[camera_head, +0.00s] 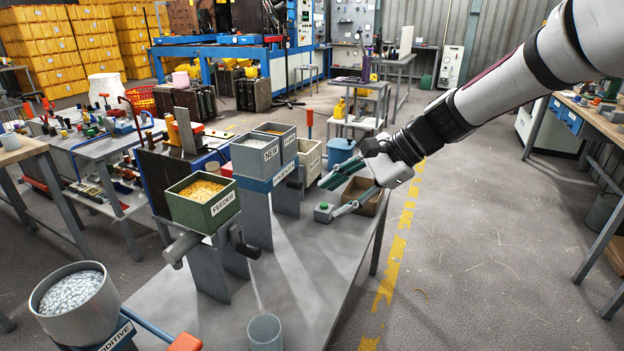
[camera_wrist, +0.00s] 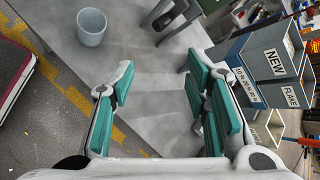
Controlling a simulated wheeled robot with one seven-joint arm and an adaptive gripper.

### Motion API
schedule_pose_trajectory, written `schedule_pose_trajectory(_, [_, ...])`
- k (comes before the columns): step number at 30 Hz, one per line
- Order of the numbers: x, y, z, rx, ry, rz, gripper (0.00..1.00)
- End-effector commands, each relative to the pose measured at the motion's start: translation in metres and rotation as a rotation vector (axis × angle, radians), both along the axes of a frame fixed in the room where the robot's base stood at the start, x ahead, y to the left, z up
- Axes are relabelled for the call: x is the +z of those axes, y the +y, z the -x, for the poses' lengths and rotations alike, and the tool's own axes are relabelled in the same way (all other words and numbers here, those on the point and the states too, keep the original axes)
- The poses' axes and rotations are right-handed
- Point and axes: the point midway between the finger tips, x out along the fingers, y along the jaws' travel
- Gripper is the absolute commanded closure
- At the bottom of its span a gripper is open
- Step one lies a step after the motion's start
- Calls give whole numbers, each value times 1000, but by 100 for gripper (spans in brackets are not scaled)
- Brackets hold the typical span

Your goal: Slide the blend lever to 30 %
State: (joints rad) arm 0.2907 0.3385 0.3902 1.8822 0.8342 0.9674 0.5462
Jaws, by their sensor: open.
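The blend unit has two grey bins, marked NEW (camera_head: 255,155) and FLAKE (camera_head: 276,140), on a blue body above grey legs. A pale scale strip with numbers (camera_wrist: 245,86) shows on its blue front in the wrist view. A red-topped upright handle (camera_head: 309,118) stands behind the bins; I cannot tell whether it is the blend lever. My gripper (camera_head: 334,193) is open and empty over the table's right side, apart from the bins. In the wrist view, its teal-padded fingers (camera_wrist: 160,82) have only bare tabletop between them.
A green FEEDER bin (camera_head: 204,203) with yellow pellets stands nearer on the table (camera_head: 290,285). A grey ADDITIVE pot (camera_head: 73,305) and a clear cup (camera_head: 265,333) are at the front.

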Motion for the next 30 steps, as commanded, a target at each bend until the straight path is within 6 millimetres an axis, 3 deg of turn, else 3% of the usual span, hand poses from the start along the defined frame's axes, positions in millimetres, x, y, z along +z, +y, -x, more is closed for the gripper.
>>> schedule_pose_trajectory(1, [-24,6,-25,-46,59,-73,57])
schedule_pose_trajectory(7, [-77,20,-104,-239,286,-367,57])
schedule_pose_trajectory(15, [-135,5,-197,-468,560,-739,57])
schedule_pose_trajectory(18, [-148,-3,-217,-516,622,-828,57])
schedule_pose_trajectory(23, [-157,-10,-232,-556,670,-897,57])
schedule_pose_trajectory(30, [-157,15,-242,-557,678,-905,57])
